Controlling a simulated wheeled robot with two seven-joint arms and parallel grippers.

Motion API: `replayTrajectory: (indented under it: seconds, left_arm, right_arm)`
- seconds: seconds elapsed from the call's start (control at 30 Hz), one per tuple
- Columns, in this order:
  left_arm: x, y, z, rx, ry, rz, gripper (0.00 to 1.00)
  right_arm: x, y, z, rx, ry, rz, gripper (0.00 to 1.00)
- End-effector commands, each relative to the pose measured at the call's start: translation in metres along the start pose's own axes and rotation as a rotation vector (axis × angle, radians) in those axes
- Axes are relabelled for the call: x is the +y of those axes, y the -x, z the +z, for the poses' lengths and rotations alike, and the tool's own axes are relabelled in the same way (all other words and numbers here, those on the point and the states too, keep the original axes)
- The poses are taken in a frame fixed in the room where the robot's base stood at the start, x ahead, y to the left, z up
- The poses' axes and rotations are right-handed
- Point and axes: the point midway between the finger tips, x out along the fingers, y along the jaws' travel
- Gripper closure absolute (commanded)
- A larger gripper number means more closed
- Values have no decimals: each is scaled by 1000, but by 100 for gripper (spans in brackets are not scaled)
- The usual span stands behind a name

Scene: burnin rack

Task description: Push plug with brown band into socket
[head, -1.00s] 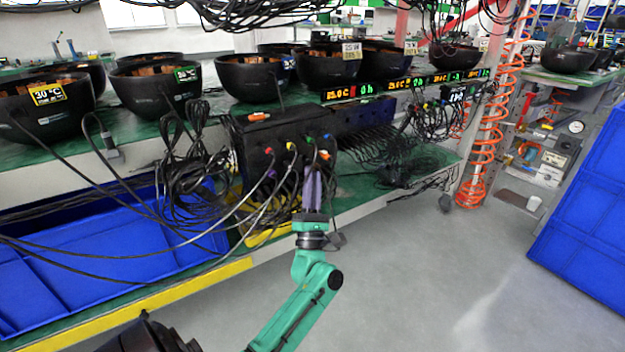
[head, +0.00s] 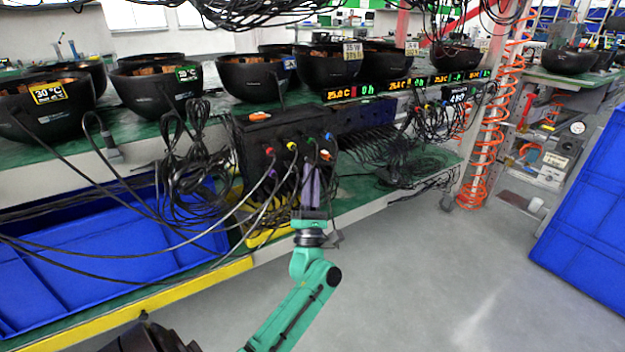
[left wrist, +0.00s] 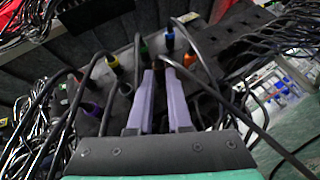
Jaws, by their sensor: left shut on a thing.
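The black socket box (head: 262,133) stands on the green lower shelf in the head view, with colored plugs and cables in its front face. It also shows in the left wrist view (left wrist: 125,85). My left gripper (head: 311,168) is at the box's front, its purple fingers pointing into it below the green plug (head: 311,140). In the left wrist view the fingertips (left wrist: 160,70) are close together just below the green plug (left wrist: 144,48). The plug with brown band is mostly hidden between them; its band and socket cannot be made out clearly. My right gripper is out of view.
Red, yellow, blue (head: 327,136), orange (head: 325,155) and purple plugs crowd the box face around the fingers. Loose black cables (head: 190,165) hang at left, beside a blue bin (head: 60,290). Grey floor (head: 430,270) is open at front right.

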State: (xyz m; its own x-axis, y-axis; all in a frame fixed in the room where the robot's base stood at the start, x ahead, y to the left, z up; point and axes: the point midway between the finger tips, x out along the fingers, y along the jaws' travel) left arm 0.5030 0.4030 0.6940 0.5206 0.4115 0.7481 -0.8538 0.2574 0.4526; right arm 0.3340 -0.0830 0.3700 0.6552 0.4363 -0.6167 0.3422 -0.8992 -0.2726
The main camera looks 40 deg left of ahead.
Motion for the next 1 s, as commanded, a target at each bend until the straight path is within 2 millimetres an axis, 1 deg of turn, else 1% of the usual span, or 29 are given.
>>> replayTrajectory:
  seconds: [0.5, 0.53, 0.57, 0.6, 0.9, 1.0]
  left_arm:
    - [0, -7, -12, 0, -1, 0, 100]
    - [0, -7, -11, 1, 0, 0, 75]
    - [0, -7, -11, 1, 0, 0, 64]
    - [0, -7, -11, 1, 0, 0, 48]
    - [0, -6, -11, 1, 0, 0, 48]
    - [-1, 1, -11, 2, 0, -2, 48]
  right_arm:
    - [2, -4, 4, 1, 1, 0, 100]
    - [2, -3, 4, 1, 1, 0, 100]
    - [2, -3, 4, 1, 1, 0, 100]
    - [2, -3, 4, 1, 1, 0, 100]
    - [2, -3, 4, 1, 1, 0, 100]
    - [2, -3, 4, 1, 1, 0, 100]
